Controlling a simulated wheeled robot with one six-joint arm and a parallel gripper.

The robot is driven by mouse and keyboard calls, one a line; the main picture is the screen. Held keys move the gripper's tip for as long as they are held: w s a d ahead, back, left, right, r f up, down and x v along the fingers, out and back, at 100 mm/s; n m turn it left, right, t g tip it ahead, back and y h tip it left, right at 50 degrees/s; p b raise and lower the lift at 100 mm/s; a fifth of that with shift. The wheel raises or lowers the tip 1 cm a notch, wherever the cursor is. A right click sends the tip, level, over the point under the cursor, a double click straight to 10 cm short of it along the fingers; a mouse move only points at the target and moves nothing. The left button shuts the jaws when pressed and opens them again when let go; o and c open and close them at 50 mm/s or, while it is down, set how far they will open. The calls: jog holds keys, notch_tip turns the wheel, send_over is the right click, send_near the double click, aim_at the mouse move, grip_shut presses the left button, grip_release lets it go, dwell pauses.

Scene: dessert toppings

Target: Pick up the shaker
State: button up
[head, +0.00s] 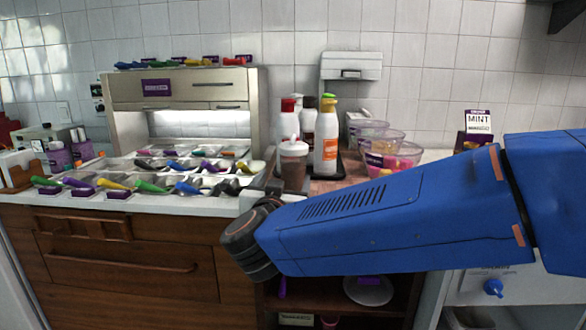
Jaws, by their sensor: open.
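A shaker (293,172) with a white lid and brown contents stands upright near the front of the counter, just left of the picture's middle. My blue arm crosses in front of the counter from the right. The arm's dark rounded joint shows just below and left of the shaker, and the arm comes close to the shaker's base in the picture. I cannot make out my gripper's fingers, and nothing visible is holding the shaker.
White bottles (326,140) stand close behind and right of the shaker. Clear bowls (395,158) sit further right. A topping station (185,92) with several coloured scoops is at left. A mint sign (477,122) stands at right. Wooden drawers (120,250) are below.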

aim_at(290, 175)
jog(key=w, duration=0.3)
jog(key=w+d+f+h, duration=0.1)
jog(key=w, duration=0.2)
jog(key=w+h, duration=0.1)
jog(key=w, duration=0.2)
jog(key=shift+w+d+f+m, duration=0.25)
jog(key=shift+d+m, duration=0.1)
jog(key=shift+m, duration=0.05)
jog(key=shift+w+d+f, duration=0.1)
jog(key=shift+w+d, duration=0.1)
jog(key=shift+w, duration=0.65)
jog(key=shift+w+d, duration=0.2)
jog(key=shift+w, duration=0.65)
jog(key=shift+w+d+f, duration=0.1)
jog(key=shift+w+d, duration=0.1)
jog(key=shift+w, duration=0.65)
jog(key=shift+c, duration=0.5)
jog(key=shift+r, duration=0.1)
jog(key=c, duration=1.3)
